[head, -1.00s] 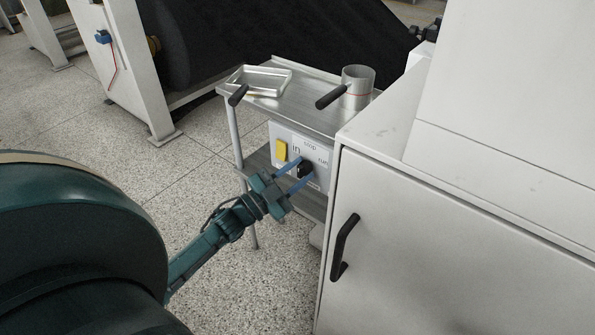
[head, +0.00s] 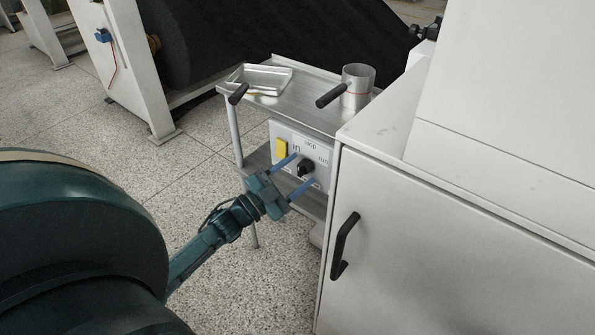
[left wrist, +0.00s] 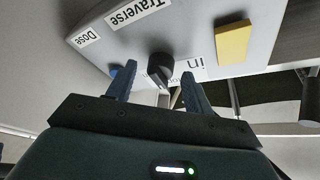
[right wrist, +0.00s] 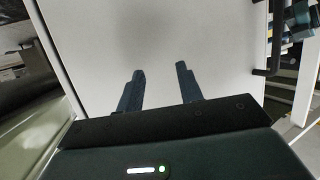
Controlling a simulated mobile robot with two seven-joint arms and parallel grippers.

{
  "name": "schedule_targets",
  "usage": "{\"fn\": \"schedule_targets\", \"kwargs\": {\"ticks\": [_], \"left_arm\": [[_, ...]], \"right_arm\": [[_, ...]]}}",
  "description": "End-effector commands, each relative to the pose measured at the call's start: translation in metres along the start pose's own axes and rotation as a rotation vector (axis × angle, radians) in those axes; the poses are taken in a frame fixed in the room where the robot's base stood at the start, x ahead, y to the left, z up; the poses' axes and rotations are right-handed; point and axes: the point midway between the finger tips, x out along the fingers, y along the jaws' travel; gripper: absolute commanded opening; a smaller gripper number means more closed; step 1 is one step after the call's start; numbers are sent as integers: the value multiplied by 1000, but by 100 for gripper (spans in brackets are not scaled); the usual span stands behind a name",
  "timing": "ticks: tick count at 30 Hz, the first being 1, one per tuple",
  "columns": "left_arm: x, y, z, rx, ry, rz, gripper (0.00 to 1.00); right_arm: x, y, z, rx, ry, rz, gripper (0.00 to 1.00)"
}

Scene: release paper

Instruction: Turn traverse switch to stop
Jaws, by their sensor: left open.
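The traverse switch is a black rotary knob (head: 306,168) on a white control panel (head: 322,182) marked "in", "stop" and "run". In the left wrist view the knob (left wrist: 161,66) sits below the "Traverse" label (left wrist: 137,14), its bar appearing to point toward the partly covered word on the side away from that label. My left gripper (head: 305,168) is open, with one blue finger on each side of the knob and gaps showing. My right gripper (right wrist: 160,70) is open and empty in front of a plain white surface.
A yellow block (head: 282,149) sits on the panel left of the knob. A metal table (head: 300,108) above carries a tray (head: 262,78) and a metal cup (head: 358,80). A white cabinet (head: 430,230) with a black handle (head: 344,246) stands close on the right.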

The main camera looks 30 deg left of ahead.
Motion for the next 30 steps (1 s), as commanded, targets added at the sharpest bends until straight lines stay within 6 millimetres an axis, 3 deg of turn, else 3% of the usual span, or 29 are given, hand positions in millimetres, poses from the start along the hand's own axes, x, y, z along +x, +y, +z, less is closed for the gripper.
{"fn": "schedule_targets", "kwargs": {"ticks": [16, 21, 30], "left_arm": [[-109, 0, 1, 0, -5, 3, 52], [-123, 0, 0, 0, -3, 1, 52], [-125, 0, 0, 1, -2, 0, 52]], "right_arm": [[-3, 1, -5, 12, 7, 4, 36], [-4, 1, -4, 14, 5, 5, 36], [-4, 2, -4, 15, 5, 6, 36]]}}
